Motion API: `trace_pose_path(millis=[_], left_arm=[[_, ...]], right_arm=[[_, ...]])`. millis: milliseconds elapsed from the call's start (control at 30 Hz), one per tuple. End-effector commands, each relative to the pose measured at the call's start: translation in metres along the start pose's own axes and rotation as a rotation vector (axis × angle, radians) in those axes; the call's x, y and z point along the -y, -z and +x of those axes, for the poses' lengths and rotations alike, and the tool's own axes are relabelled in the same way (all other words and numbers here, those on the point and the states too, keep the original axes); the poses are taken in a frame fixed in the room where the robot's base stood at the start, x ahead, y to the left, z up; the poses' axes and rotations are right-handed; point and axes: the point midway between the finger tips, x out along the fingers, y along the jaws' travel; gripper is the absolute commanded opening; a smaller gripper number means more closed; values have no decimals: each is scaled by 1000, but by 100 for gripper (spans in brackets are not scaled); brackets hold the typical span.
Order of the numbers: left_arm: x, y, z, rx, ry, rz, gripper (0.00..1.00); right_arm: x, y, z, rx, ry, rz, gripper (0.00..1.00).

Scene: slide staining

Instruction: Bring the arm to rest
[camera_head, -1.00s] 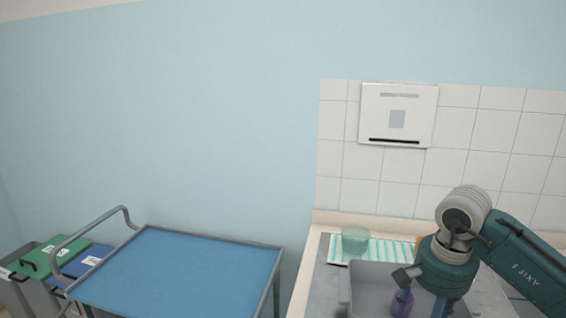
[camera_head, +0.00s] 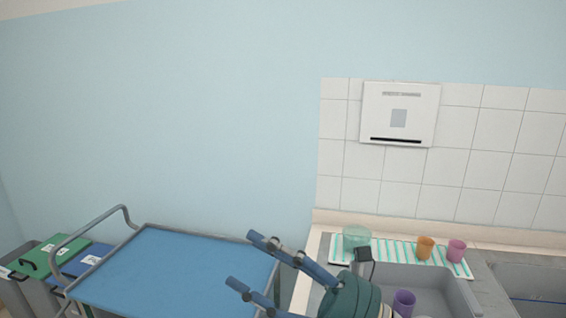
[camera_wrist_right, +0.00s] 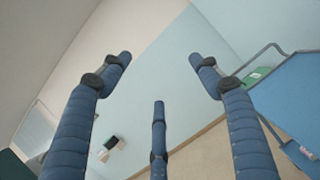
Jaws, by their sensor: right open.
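My right gripper (camera_head: 243,262) is in the lower middle of the head view, in front of the cart's right edge. Its blue fingers are spread and point left. In the right wrist view the three fingers (camera_wrist_right: 160,80) stand apart with nothing between them, and wall and floor show behind. My left gripper is in neither view.
A cart with a blue top (camera_head: 170,268) stands at left, beside bins with green (camera_head: 62,254) and blue lids. At right is a sink (camera_head: 430,284) with a purple cup (camera_head: 404,301). A striped mat (camera_head: 393,250) holds a green bowl (camera_head: 356,238), an orange cup (camera_head: 425,248) and a pink cup (camera_head: 456,250).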

Motion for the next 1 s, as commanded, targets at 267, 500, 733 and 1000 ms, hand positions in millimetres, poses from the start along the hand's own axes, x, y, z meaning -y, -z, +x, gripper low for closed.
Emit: trace_pose_path(millis=[267,500,733,1000], left_arm=[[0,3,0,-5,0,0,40],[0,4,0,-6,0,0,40],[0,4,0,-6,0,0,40],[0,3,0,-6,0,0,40]], right_arm=[[125,-30,-125,726,519,940,63],[163,83,-263,1177,943,1509,63],[113,203,-357,1518,1340,1866,63],[36,278,-406,-1722,-1651,-2013,63]])
